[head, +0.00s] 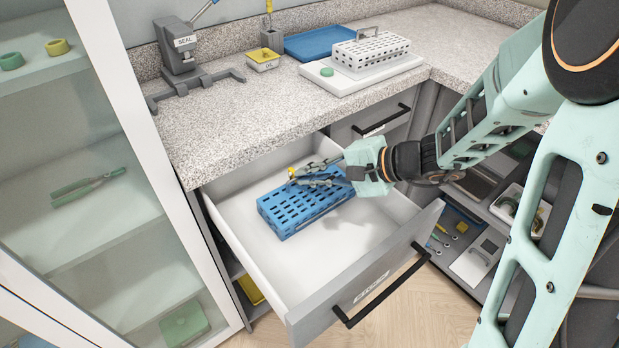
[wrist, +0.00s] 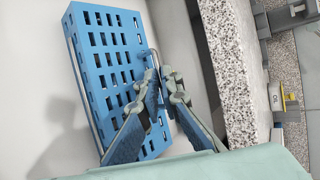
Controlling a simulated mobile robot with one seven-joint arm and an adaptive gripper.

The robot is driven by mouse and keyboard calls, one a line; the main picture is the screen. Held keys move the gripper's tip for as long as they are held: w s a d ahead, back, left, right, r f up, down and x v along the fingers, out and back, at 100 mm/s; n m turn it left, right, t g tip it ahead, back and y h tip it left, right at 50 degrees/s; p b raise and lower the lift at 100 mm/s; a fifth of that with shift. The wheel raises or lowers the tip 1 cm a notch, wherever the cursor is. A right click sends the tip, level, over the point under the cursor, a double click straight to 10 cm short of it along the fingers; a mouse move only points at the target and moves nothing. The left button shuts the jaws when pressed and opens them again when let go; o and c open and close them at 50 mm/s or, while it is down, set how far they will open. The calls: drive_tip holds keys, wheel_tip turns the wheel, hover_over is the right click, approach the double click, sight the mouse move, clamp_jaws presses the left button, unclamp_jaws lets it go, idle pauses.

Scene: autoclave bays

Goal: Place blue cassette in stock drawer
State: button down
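The blue cassette (head: 290,214), a slotted box, is inside the open stock drawer (head: 225,206), towards its back. I cannot tell whether its underside touches the drawer floor. My gripper (head: 308,178) is above the cassette's back edge. In the wrist view the cassette (wrist: 103,62) lies tilted across the picture. There my gripper's fingertips (wrist: 160,72) are close together around its thin wire handle. The fingers hide part of the handle and the cassette's near end.
The speckled counter (head: 215,130) overhangs the drawer's back. On it stand a sealer (head: 183,55), a yellow box (head: 263,60), a blue tray (head: 315,43) and a white perforated cassette (head: 370,50). A glass-fronted cabinet (head: 120,120) stands close at left. The drawer's front floor is clear.

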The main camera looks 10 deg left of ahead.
drive_tip(key=c, duration=2.2)
unclamp_jaws()
drive_tip(key=shift+o, duration=0.2)
drive_tip(key=p+v, duration=0.2)
drive_tip(key=v, duration=1)
